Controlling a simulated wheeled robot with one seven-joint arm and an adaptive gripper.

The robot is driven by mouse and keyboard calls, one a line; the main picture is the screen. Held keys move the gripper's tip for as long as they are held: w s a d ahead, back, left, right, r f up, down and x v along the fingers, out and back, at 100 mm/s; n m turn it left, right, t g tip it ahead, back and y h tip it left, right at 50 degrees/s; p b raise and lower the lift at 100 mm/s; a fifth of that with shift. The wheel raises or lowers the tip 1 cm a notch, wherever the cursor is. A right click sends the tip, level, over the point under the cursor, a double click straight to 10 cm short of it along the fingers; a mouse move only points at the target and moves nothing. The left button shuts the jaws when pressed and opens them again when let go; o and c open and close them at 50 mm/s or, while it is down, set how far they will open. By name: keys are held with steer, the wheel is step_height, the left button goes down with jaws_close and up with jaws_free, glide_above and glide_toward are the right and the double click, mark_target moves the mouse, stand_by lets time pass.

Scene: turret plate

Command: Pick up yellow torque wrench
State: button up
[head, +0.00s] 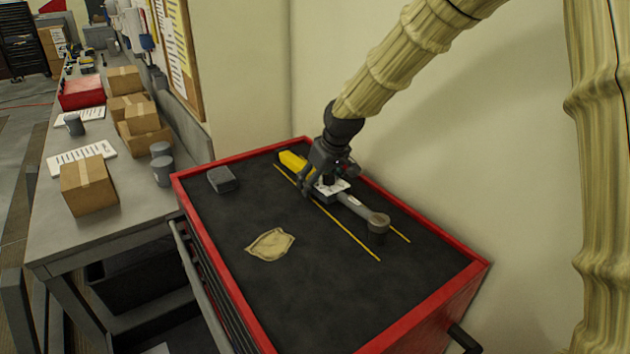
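The yellow torque wrench lies on the dark top of a red tool cabinet, between two thin yellow lines. Its yellow handle (292,160) points to the back left, and its grey shaft and round head (377,222) point to the front right. My gripper (318,188) is pointed down over the middle of the wrench, at or just above the shaft. A white label or plate shows beside the fingers. The fingertips are partly hidden by the gripper body, so I cannot tell whether they are closed on the wrench.
A grey block (222,179) and a crumpled tan cloth (270,244) lie on the cabinet top (330,300), which has a raised red rim. A wall stands close behind. A workbench (100,225) with cardboard boxes (88,185) is at left. The cabinet top's front is clear.

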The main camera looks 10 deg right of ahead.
steer(key=shift+s+d, duration=0.2)
steer(key=c, duration=0.7)
steer(key=shift+d+r, duration=0.1)
steer(key=shift+c, duration=0.4)
steer(key=shift+w, duration=0.1)
